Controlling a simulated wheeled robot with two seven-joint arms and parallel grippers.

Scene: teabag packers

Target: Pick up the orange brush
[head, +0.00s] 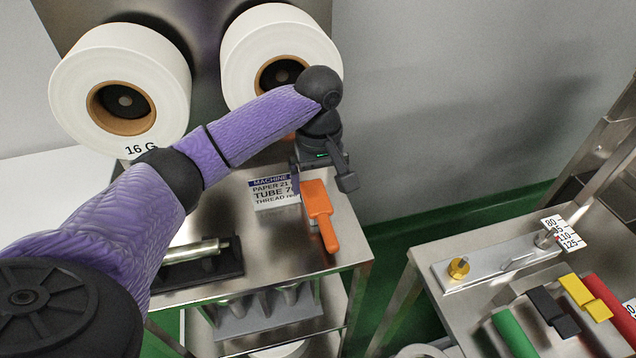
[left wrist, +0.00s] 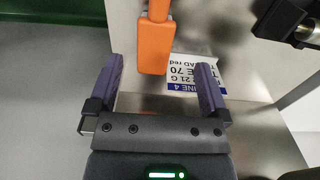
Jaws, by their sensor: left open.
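The orange brush (head: 319,212) lies on the metal shelf of the machine, near its right front edge in the head view, its handle pointing toward the front. My left gripper (head: 322,184) is just behind and above it. In the left wrist view the brush (left wrist: 154,47) shows between and beyond the two open fingers (left wrist: 156,85), not touching either one as far as I can tell. The left gripper is open and empty. My right gripper is not in view.
A machine label (head: 274,192) stands just left of the brush. Two large white paper rolls (head: 283,40) are mounted behind. A black block with a metal rod (head: 200,262) sits left on the shelf. A second metal table (head: 455,310) with coloured parts stands at right, across a gap.

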